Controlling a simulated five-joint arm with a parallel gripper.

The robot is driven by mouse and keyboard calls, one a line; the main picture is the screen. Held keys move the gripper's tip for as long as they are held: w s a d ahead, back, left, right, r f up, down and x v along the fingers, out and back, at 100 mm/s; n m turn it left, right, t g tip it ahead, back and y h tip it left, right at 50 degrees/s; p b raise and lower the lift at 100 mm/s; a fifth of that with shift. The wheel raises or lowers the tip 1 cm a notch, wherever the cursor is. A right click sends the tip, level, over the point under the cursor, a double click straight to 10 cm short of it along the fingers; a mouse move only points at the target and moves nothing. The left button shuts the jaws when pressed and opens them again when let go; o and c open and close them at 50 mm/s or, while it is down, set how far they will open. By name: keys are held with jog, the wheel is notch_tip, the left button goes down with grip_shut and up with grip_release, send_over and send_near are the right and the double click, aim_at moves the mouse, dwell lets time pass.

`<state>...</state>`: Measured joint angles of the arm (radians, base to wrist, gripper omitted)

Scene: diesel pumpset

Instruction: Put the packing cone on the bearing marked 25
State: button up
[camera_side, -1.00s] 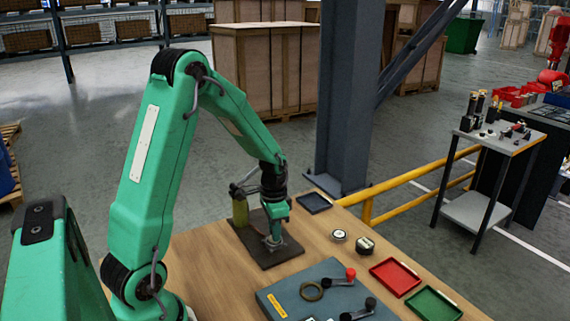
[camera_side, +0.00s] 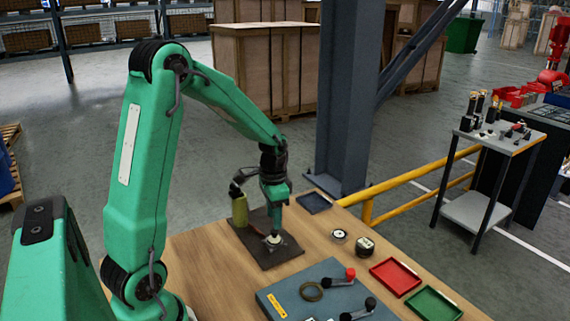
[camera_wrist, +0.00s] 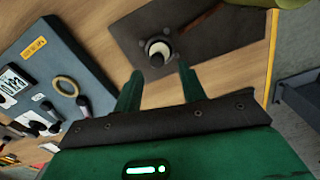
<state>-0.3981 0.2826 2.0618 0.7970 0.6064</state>
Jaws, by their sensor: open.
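A pale round part with a dark centre (camera_side: 274,240) stands on a dark square plate (camera_side: 283,255) on the bench. It also shows in the wrist view (camera_wrist: 158,50), just beyond my fingertips. I cannot tell whether it is the packing cone, the bearing or both together. No mark 25 is readable. My gripper (camera_side: 276,226) points down just above this part, and its jaws are apart and empty in the wrist view (camera_wrist: 159,70). Two small round parts, one pale-topped (camera_side: 339,235) and one darker (camera_side: 365,245), sit right of the plate; I cannot tell what they are.
An olive cylinder (camera_side: 240,211) stands at the plate's back left. A dark tray (camera_side: 313,202) lies behind. A blue-grey board (camera_side: 285,301) with a ring (camera_side: 311,291) and cranks, a red tray (camera_side: 395,276) and a green tray (camera_side: 433,304) are at the front right.

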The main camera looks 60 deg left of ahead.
notch_tip(320, 180, up, 7)
dwell(0.4)
jog(key=shift+d+r, duration=0.1)
jog(key=shift+r, duration=0.05)
dwell(0.4)
jog(key=s+d+r+n+t, duration=0.2)
jog(key=s+d+r+t, duration=0.3)
jog(key=s+d, duration=0.8)
notch_tip(320, 180, up, 4)
jog(key=shift+d+f+t, duration=0.25)
jog(key=shift+d+t, duration=0.05)
jog(key=shift+d, duration=0.6)
